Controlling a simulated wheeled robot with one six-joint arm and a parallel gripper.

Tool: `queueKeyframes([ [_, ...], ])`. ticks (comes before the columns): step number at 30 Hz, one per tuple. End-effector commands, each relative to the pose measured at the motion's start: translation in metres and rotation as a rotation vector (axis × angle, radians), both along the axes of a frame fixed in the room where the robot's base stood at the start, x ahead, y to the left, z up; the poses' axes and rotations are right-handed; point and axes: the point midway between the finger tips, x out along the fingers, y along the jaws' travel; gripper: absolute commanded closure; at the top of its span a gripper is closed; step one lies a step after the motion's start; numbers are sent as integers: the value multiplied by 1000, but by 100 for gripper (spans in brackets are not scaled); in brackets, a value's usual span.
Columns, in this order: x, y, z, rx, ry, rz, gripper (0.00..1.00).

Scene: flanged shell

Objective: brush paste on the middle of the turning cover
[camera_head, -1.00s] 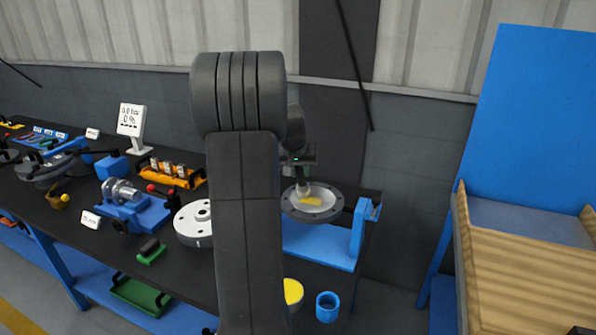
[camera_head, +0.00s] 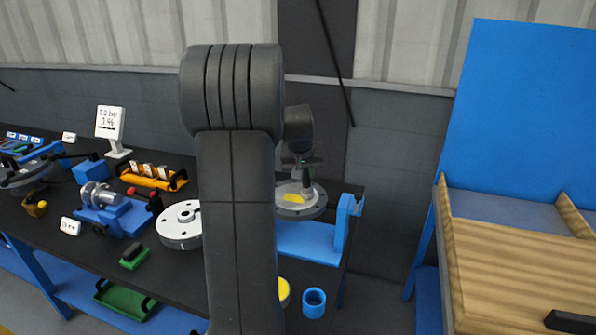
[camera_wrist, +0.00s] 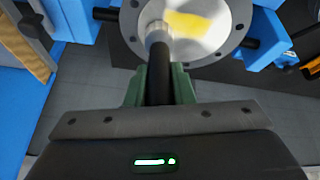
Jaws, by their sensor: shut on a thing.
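The cover (camera_head: 318,212) is a round grey flange with bolt holes and a pale, dished middle, held in a blue stand. A yellow patch of paste (camera_head: 293,198) lies on its middle; the patch also shows in the wrist view (camera_wrist: 188,22). My gripper (camera_wrist: 158,88) has green fingers shut on the dark handle of a brush (camera_wrist: 157,60). The brush's grey ferrule and pale tip point at the cover, beside the patch. The tip seems to meet the pale middle, but exact contact is hard to tell. In the head view my gripper (camera_head: 300,165) is above the cover.
A blue cup (camera_head: 314,302) stands at the bench's front right; a yellow-topped pot (camera_head: 284,291) is partly behind my arm. A white flanged disc (camera_head: 180,226), a green brush block (camera_head: 133,256) and a display (camera_head: 110,123) are left. A slatted wooden surface (camera_head: 510,270) is right.

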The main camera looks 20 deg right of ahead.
Motion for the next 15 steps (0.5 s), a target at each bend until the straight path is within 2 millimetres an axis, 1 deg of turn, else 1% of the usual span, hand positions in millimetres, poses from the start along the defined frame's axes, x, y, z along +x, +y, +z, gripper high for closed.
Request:
queueKeyframes([
  [5,2,3,0,0,-2,2,100],
  [15,19,26,0,-1,-2,3,100],
])
